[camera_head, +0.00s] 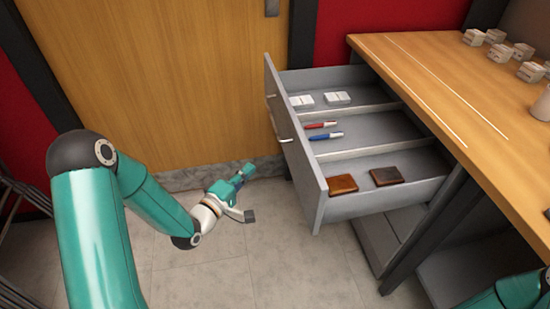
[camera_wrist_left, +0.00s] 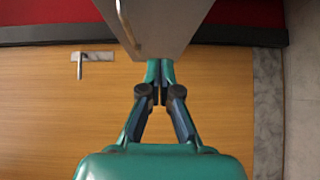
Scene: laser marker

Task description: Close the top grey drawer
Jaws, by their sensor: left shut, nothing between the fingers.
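The top grey drawer (camera_head: 372,129) is pulled out from under the wooden desk. Its front panel (camera_head: 308,172) faces left, with a handle (camera_head: 281,124) on its outer face. In it are white boxes (camera_head: 337,97), red and blue pens (camera_head: 325,136) and two brown wallets (camera_head: 386,176) in separate compartments. My left gripper (camera_head: 248,170) is shut and empty, left of the front panel, with a gap in the head view. In the left wrist view, the shut fingertips (camera_wrist_left: 160,70) lie at the edge of the grey front panel (camera_wrist_left: 172,22). My right gripper is out of view.
The wooden desk (camera_head: 440,75) stands on the right, with several small boxes (camera_head: 500,53) on top. A wooden door (camera_head: 160,80) and red wall are behind. A dark desk leg (camera_head: 425,240) stands below the drawer. The floor (camera_head: 280,260) in front is clear.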

